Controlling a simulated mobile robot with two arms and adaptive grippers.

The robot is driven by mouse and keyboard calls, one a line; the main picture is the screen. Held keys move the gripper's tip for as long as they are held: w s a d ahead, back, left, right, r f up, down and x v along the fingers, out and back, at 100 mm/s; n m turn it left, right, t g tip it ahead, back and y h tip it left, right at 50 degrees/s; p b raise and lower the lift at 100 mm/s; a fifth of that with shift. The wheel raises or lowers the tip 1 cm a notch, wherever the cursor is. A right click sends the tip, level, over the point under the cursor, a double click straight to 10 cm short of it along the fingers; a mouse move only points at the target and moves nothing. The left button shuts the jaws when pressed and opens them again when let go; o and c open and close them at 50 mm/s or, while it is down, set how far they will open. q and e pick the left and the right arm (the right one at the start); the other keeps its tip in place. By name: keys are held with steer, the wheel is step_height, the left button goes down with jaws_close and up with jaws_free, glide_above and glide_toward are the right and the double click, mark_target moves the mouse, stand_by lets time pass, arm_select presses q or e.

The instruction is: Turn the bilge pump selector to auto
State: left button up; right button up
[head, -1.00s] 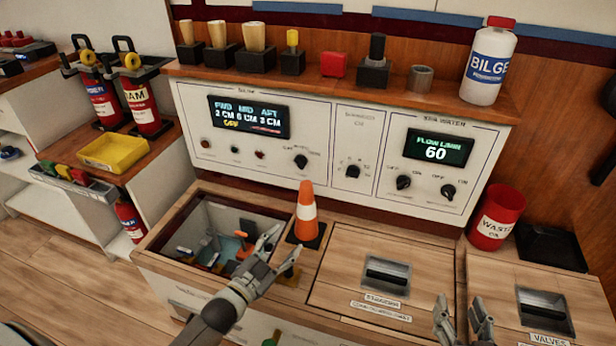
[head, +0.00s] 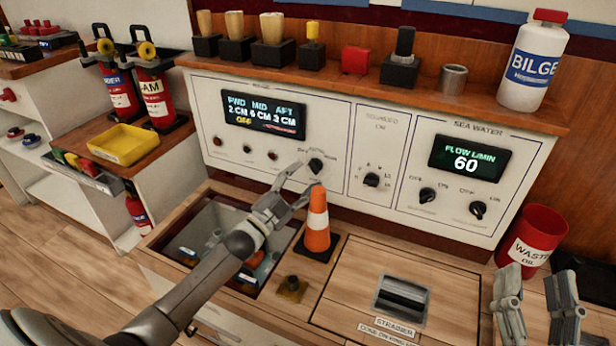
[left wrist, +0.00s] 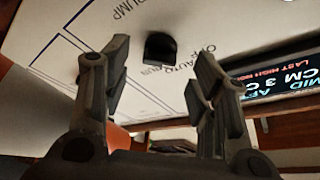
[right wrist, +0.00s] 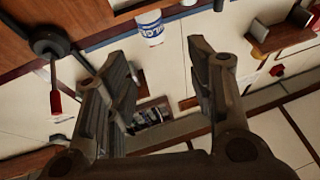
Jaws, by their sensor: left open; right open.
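The bilge pump selector is a small black knob (head: 316,165) on the white panel, below the left display (head: 263,114), which shows yellow OFF text. In the left wrist view the knob (left wrist: 160,47) lies between the finger lines but beyond the tips, with OFF and AUTO lettering beside it. I cannot tell its exact pointing. My left gripper (head: 293,186) is open and empty, just in front of and below the knob, apart from it. My right gripper (head: 536,276) is open and empty at the lower right, above the counter.
An orange cone (head: 317,222) stands close beside my left gripper. An open bin (head: 181,226) lies below my left arm. Other knobs (head: 371,180) sit to the right on the panel. A red waste cup (head: 535,240) stands behind my right gripper.

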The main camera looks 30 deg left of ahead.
mark_target(314, 167)
arm_select(q)
steer(key=shift+x, duration=1.35)
arm_select(e)
steer(key=shift+s+r+t+y, duration=0.15)
steer(key=shift+s+r+t, duration=0.25)
steer(key=shift+r, duration=0.25)
steer(key=shift+s+r+t+y, duration=0.15)
steer(key=shift+s+r+t, duration=0.1)
steer(key=shift+r+t, duration=0.3)
arm_select(q)
steer(key=shift+c, duration=0.4)
